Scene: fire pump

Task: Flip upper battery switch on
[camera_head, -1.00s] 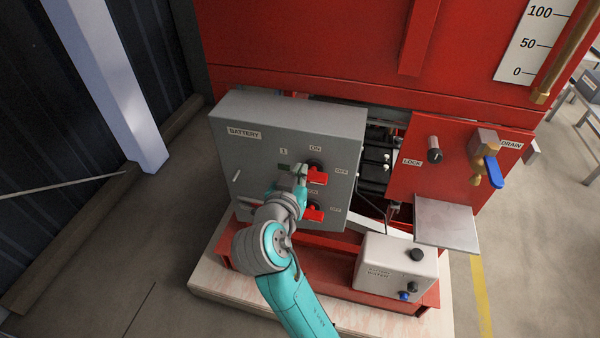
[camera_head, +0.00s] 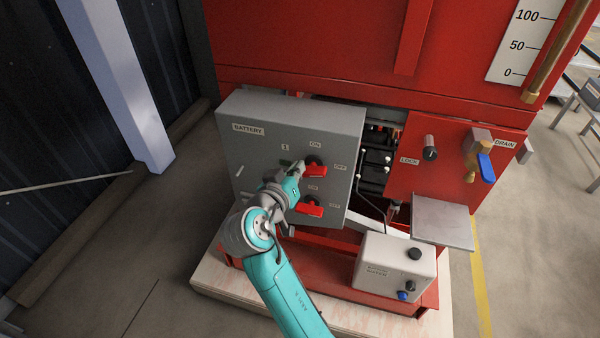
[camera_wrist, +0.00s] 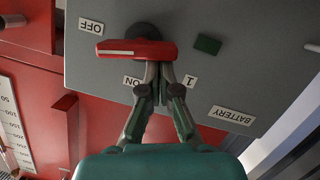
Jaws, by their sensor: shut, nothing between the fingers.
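The grey battery box (camera_head: 255,160) carries two red-handled switches. The upper switch (camera_head: 316,171) has its red handle lying roughly level, pointing right to the OFF side. In the wrist view, which is upside down, the upper switch's handle (camera_wrist: 130,49) has a white line towards the OFF label (camera_wrist: 90,26). My gripper (camera_head: 298,168) is at the handle's left end in the head view. In the wrist view my gripper (camera_wrist: 164,66) is shut and empty, its tips close beside the handle, near the ON label (camera_wrist: 133,82). Whether they touch is unclear.
The lower switch (camera_head: 309,208) is just below, close to my wrist. A white box (camera_head: 396,262) and a grey shelf (camera_head: 443,222) stand to the right. A red panel (camera_head: 430,180) holds a lock knob and a blue-handled drain valve (camera_head: 486,167).

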